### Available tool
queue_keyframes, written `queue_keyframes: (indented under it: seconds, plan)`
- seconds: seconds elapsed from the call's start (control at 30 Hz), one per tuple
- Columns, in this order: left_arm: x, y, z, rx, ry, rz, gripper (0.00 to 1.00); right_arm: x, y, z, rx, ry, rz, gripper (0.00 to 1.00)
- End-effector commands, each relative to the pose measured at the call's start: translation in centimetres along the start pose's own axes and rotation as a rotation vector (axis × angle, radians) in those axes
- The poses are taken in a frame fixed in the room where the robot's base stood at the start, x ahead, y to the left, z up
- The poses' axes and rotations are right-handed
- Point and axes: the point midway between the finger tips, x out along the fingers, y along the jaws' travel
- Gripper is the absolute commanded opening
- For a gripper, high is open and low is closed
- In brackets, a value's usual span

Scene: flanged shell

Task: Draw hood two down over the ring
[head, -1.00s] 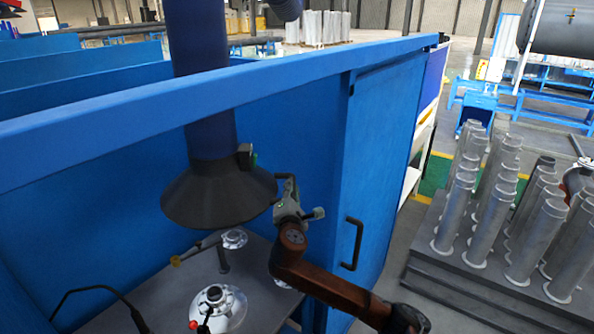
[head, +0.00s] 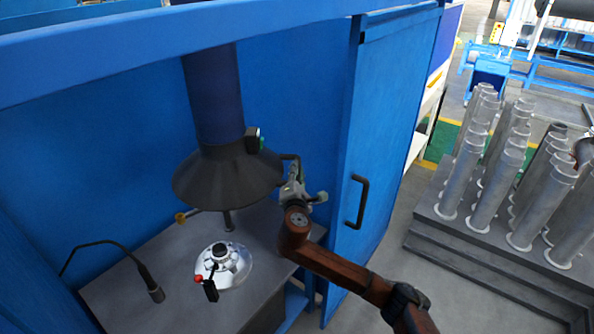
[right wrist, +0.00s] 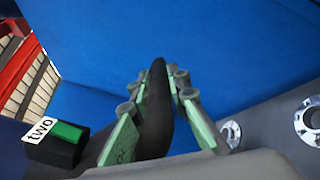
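The hood (head: 228,178) is a dark cone on a thick blue duct, hanging above the grey bench at the back. A black box with a green button and the label "two" (right wrist: 42,130) is on it. A silver flanged ring (head: 236,272) sits on the bench below and in front of the hood, apart from it. My right gripper (head: 292,184) is at the hood's right side. In the right wrist view, its green fingers (right wrist: 160,80) close around the hood's dark bar handle (right wrist: 155,115). My left gripper is out of view.
A black stand with a red knob (head: 210,289) is at the ring's front. A bent black lamp (head: 152,288) stands at the bench's left. Blue walls enclose the bench behind; a blue door (head: 385,160) is at right. Flanged silver tubes (head: 462,175) stand on a platform farther right.

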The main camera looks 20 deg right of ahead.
Motion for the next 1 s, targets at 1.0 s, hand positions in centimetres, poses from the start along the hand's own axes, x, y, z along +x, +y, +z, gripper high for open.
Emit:
queue_keyframes:
  seconds: [1.0]
  plan:
    - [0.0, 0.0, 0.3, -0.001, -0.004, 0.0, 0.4, -8.0, 0.0, -0.1, 0.003, 0.004, 0.001, 0.33]
